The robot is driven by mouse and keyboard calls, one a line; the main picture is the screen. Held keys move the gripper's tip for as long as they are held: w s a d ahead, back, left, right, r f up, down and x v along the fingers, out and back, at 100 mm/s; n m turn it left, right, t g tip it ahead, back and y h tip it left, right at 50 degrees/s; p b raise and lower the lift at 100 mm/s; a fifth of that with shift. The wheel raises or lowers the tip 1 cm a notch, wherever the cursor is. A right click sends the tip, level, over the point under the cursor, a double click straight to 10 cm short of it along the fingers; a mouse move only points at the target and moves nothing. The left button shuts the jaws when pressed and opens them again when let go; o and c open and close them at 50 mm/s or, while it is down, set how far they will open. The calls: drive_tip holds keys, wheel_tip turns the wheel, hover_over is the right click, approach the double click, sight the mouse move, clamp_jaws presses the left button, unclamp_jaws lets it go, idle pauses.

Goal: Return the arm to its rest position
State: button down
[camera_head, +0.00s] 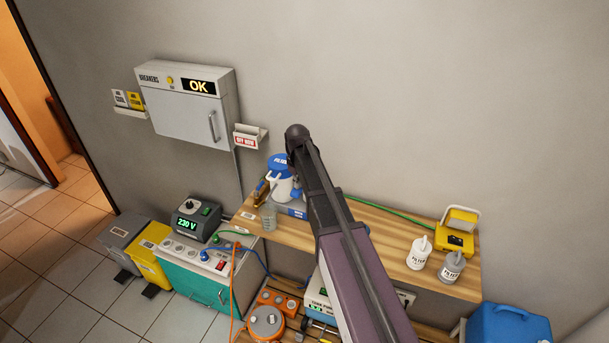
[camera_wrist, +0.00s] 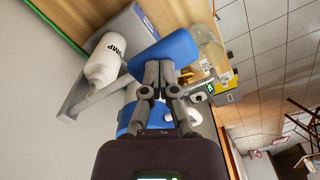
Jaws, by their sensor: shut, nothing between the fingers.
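My arm (camera_head: 330,215) rises from the bottom of the head view to a dark joint in front of the bench. In the head view my gripper is hidden or cannot be made out behind the arm. In the wrist view my gripper (camera_wrist: 159,68) is shut and empty, with its fingertips in front of a blue block (camera_wrist: 178,47). I cannot tell whether they touch it. A white bottle (camera_wrist: 103,62) lettered "PUMP" shows to the left of the fingers. The blue-topped white jug (camera_head: 279,180) stands on the bench beside the arm.
The wooden bench (camera_head: 385,243) carries a clear beaker (camera_head: 268,215), two filter bottles (camera_head: 419,252) and a yellow case (camera_head: 455,232). A breaker cabinet (camera_head: 190,105) hangs on the wall. A teal-fronted power unit (camera_head: 205,272) stands at the left. The upper right wall is clear.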

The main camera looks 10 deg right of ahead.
drive_tip(key=shift+f+b, duration=0.55)
drive_tip(key=shift+f, duration=0.25)
drive_tip(key=shift+r, duration=0.2)
drive_tip(key=shift+r+p, duration=4.25)
drive_tip(key=shift+p, duration=0.1)
drive_tip(key=shift+r, duration=0.1)
drive_tip(key=shift+r+p, duration=2.4)
drive_tip(key=shift+p, duration=0.1)
drive_tip(key=shift+f, duration=0.1)
